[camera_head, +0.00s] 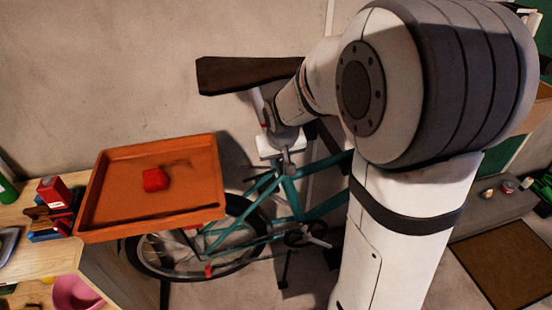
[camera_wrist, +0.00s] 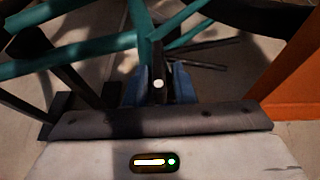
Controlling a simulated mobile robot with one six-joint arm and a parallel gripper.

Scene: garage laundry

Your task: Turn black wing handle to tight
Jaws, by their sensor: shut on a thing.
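My gripper (camera_head: 287,158) is at the teal bicycle (camera_head: 288,190), just below the dark saddle (camera_head: 245,75), near the top of the frame. In the wrist view, its two bluish fingers (camera_wrist: 158,88) are shut on a narrow dark piece, which I take as the black wing handle (camera_wrist: 158,62). A pale round spot shows on this piece. Teal tubes (camera_wrist: 75,52) pass just beyond it. In the head view my gripper and arm hide most of the handle, and I cannot tell its angle or how tight it is.
An orange tray (camera_head: 88,213) with a red object (camera_head: 156,180) stands to the left, close to the bicycle; its orange side shows at right in the wrist view (camera_wrist: 288,85). A wooden bench (camera_head: 40,262) is further left. A brown mat (camera_head: 505,265) lies at right.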

